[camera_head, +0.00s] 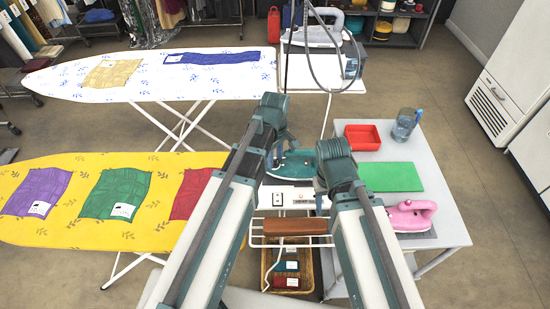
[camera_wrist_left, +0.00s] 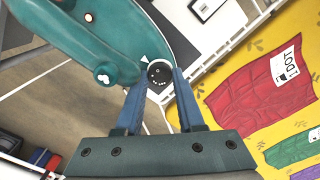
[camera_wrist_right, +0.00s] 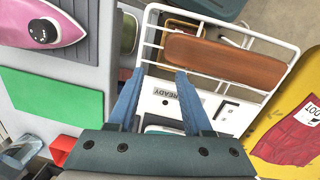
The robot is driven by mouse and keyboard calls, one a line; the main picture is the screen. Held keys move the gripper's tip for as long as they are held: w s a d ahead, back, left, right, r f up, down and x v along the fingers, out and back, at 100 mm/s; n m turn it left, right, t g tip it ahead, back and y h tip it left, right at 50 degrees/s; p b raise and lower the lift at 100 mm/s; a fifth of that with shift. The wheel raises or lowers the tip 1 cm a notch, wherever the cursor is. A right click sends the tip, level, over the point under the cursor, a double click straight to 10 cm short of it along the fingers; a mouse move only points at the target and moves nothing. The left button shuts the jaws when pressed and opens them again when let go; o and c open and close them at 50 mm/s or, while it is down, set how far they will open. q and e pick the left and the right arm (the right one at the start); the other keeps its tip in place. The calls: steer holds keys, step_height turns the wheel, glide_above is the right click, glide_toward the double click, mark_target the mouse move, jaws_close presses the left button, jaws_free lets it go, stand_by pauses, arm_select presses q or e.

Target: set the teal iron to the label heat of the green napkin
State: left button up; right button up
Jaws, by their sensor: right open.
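The dial's markings are too small to read. The green napkin (camera_head: 117,193) lies on the yellow ironing board (camera_head: 70,165) between a purple and a red napkin. Its white label (camera_head: 124,210) is unreadable here. My right gripper (camera_wrist_right: 159,75) is open and empty above the white stand.
The white stand (camera_wrist_right: 217,112) has a brown pad and a panel marked READY. The red napkin (camera_wrist_left: 265,92) has a label reading 1 DOT. A pink iron (camera_head: 411,215), green mat (camera_head: 390,177), red tray (camera_head: 362,137) and jug (camera_head: 405,125) are on the right table.

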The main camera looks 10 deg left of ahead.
mark_target(275, 162)
arm_select(q)
steer(key=o, duration=0.4)
step_height(275, 162, up, 14)
steer(key=p, duration=1.3)
steer(key=shift+f+p, duration=0.1)
steer(key=shift+p, duration=0.3)
arm_select(e)
step_height(275, 162, up, 14)
steer(key=shift+f, duration=0.1)
